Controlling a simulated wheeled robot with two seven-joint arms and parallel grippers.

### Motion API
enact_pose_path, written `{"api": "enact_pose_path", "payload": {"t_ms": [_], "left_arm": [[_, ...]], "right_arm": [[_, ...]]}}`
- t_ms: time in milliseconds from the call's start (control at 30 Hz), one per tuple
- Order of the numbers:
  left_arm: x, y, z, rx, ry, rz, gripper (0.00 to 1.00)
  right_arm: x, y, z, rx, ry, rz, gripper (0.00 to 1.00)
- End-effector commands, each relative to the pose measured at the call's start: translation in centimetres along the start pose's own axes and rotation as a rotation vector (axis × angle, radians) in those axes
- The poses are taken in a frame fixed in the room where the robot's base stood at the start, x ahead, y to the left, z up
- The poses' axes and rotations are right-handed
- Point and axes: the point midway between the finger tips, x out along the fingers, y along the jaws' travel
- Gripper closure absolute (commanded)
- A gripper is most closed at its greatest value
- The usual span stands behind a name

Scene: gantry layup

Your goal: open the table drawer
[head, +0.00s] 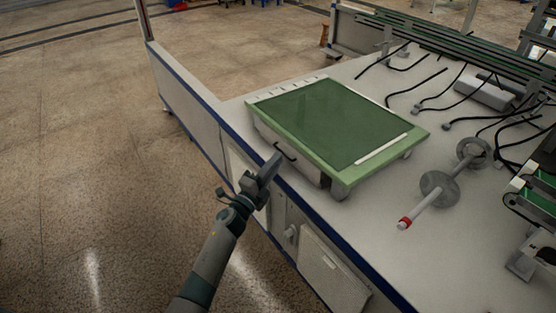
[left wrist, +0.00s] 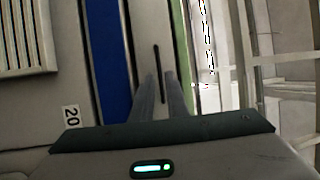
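A low grey box with a green top (head: 330,120) sits on the white table (head: 375,205). Its grey front face (head: 300,163) carries a thin dark bar handle (head: 285,151), and the front looks shut. My left gripper (head: 271,163) is just outside this face, close to the handle. In the left wrist view the handle (left wrist: 157,72) runs lengthwise in the gap between my two fingers (left wrist: 160,85). The fingers are apart, and I see no clear contact with the handle. My right gripper is not in view.
A grey dumbbell-like part with a red end (head: 440,187) lies to the right on the table. Black cables (head: 425,85) and rails fill the back. The table's blue edge (head: 325,227) runs beneath my left gripper. The floor at left (head: 80,140) is clear.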

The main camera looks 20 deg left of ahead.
Motion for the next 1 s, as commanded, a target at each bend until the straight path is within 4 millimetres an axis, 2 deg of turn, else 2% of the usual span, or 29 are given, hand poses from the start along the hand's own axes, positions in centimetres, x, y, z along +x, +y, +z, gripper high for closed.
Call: {"api": "enact_pose_path", "payload": {"t_ms": [200, 533, 567, 600, 633, 1000], "left_arm": [[1.6, 0.1, 0.0, 0.0, 0.0, 0.001, 0.86], [1.9, 0.0, 0.0, 0.0, 0.0, 0.001, 0.86], [1.9, 0.0, 0.0, 0.0, 0.0, 0.001, 0.89], [1.9, 0.0, 0.0, 0.0, 0.0, 0.001, 0.98], [1.8, 0.0, 0.0, 0.0, 0.0, 0.001, 1.0], [1.8, 0.1, 0.0, 0.0, 0.0, 0.001, 1.0]], "right_arm": [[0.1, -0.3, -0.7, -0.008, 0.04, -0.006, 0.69], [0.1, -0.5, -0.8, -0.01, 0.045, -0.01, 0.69], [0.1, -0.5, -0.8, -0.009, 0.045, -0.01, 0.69], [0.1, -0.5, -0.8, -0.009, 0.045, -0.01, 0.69], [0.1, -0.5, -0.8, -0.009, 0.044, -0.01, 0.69], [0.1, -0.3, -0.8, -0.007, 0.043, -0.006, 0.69]]}}
